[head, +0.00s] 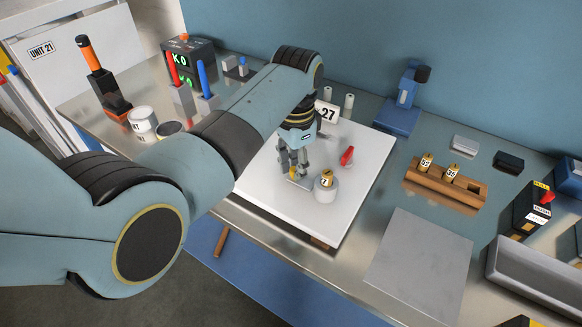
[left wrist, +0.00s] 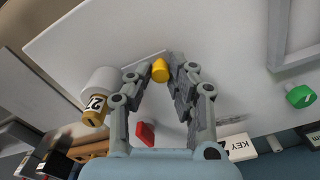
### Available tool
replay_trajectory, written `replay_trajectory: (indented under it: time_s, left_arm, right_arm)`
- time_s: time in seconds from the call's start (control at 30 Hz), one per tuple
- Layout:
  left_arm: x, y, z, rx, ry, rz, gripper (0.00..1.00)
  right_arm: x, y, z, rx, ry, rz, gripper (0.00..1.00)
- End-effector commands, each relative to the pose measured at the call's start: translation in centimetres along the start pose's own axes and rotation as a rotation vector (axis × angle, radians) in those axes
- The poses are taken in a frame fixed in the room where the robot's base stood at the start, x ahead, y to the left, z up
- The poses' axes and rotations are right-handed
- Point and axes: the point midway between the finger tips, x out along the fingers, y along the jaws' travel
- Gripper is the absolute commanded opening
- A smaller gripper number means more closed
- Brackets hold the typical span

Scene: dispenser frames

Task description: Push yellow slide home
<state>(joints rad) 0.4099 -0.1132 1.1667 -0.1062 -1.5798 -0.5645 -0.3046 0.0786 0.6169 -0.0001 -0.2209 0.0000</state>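My left gripper (head: 293,170) points down onto the board. In the left wrist view its fingertips (left wrist: 160,67) close in on both sides of the yellow knob and appear to touch it. My right gripper is in neither view.
A white cylinder with a numbered yellow cap (head: 326,186) stands just right of my gripper. A red knob (head: 347,156) is behind it. A wooden block with yellow-capped pieces (head: 445,185) stands further right. The grey plate (head: 420,262) at front right is bare.

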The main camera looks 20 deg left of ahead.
Motion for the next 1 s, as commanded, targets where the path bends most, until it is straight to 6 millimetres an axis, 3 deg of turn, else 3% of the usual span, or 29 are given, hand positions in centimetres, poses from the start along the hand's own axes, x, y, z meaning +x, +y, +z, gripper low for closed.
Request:
replay_trajectory:
  time_s: [0.03,0.17,0.33,0.43,0.53,1.0]
  left_arm:
    - [0.0,0.3,-0.1,0.001,0.003,0.006,0.25]
    - [0.0,0.2,-0.1,0.001,0.003,0.005,0.42]
    - [0.0,0.2,-0.1,0.001,0.003,0.003,0.42]
    - [-0.1,0.1,-0.1,0.001,0.003,0.003,0.42]
    - [-0.8,0.1,-0.1,0.001,0.005,0.001,0.42]
    - [-10.2,0.2,-0.2,0.001,0.006,0.002,0.42]
  right_arm:
    - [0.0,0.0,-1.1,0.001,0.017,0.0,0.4]
    - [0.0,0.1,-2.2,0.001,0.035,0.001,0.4]
    - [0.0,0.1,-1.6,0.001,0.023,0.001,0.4]
    - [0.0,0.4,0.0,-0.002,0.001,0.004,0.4]
    - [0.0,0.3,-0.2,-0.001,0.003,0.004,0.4]
    - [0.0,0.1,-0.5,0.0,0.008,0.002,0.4]
